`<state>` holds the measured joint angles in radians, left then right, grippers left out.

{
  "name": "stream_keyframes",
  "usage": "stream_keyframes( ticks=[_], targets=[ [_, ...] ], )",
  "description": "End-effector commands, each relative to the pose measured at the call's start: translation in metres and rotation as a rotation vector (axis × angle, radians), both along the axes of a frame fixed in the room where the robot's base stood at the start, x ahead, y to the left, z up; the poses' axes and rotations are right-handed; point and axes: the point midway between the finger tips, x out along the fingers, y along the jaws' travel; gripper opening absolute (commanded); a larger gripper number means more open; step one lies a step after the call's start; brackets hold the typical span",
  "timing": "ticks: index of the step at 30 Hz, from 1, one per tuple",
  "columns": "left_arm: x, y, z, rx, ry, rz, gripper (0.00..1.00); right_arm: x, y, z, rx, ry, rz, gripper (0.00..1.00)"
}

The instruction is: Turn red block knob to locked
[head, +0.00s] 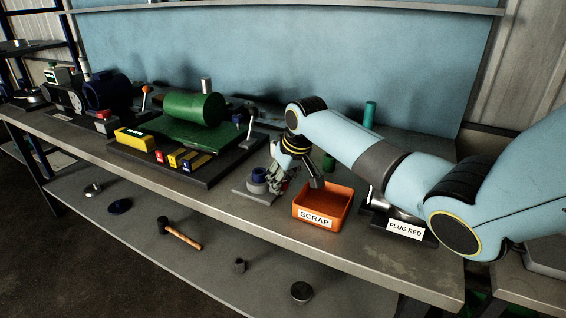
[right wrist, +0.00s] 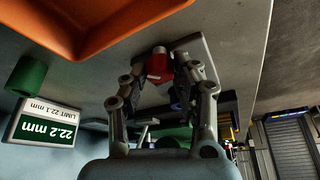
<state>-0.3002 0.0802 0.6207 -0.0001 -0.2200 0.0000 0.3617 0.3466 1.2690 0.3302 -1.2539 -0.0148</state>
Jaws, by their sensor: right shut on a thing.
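My right gripper (head: 279,182) is low over the bench beside a small grey plate (head: 243,188), left of the scrap bin. In the right wrist view the same gripper (right wrist: 158,62) has its two fingers closed around a red knob (right wrist: 158,68) with a pale top. Only a sliver of red shows between the fingers in the head view, so the knob's turned position and any locked marking cannot be read. My left gripper is not in view.
An orange scrap bin (head: 323,207) stands close right of the gripper. A tray labelled PLUG RED (head: 405,229) is farther right. A green machine (head: 195,130) on a dark base is to the left. A display reading 22.2 mm (right wrist: 44,130) shows in the wrist view.

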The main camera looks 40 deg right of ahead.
Motion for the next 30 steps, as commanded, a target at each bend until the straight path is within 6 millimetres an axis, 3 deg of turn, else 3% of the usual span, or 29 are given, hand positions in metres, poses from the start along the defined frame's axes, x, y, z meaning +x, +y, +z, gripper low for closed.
stream_keyframes(
  ticks=[1, 3, 12, 21, 30],
  targets=[
    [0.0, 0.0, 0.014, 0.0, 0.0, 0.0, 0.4, 0.001, 0.001, 0.007, -0.001, -0.002, -0.043, 0.0],
    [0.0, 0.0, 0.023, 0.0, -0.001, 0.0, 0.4, 0.001, 0.001, 0.007, 0.0, -0.002, -0.109, 0.0],
    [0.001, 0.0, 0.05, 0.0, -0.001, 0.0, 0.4, 0.002, 0.002, 0.005, -0.002, -0.004, -0.393, 0.0],
    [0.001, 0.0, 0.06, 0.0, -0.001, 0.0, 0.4, 0.004, 0.003, 0.003, -0.001, -0.004, -0.675, 0.0],
    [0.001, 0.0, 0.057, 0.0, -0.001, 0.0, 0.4, 0.004, 0.003, 0.001, 0.0, -0.005, -0.917, 0.0]
  ],
)
